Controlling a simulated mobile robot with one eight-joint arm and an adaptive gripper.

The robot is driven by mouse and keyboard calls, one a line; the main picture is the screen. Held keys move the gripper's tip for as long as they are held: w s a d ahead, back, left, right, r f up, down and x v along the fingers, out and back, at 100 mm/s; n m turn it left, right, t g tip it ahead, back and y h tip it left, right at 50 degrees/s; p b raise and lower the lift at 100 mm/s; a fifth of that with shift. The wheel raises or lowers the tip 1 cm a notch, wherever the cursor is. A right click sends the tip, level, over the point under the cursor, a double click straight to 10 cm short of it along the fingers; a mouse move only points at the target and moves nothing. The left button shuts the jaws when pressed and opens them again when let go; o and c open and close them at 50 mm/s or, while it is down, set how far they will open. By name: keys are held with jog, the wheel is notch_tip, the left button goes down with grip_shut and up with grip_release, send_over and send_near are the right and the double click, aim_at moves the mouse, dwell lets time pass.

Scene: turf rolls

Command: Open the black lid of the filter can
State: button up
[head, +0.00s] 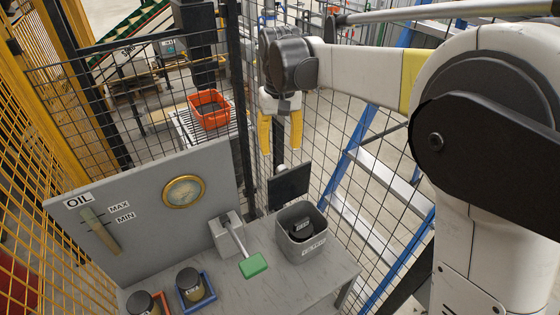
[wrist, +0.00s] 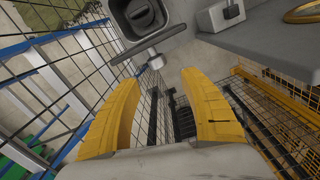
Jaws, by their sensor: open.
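The filter can (head: 318,246) is a grey square bin with rounded corners on the grey bench. Its black lid (head: 289,186) stands up at the can's back edge, and the mouth is uncovered with a dark round item inside. In the wrist view the can (wrist: 118,8) is at the top, with the lid (wrist: 147,47) seen nearly edge-on and a round knob on its outer side. My gripper (head: 280,147) hangs above and behind the lid, yellow fingers pointing down, open and empty. The fingers also show in the wrist view (wrist: 160,79), apart from the lid.
A lever with a green handle (head: 253,265) stands left of the can. A panel with a gauge (head: 183,191) rises behind the bench. Jars sit in blue and orange trays at front left. Wire mesh fence and a blue ladder (head: 372,172) are behind and right.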

jog(key=shift+r, duration=1.65)
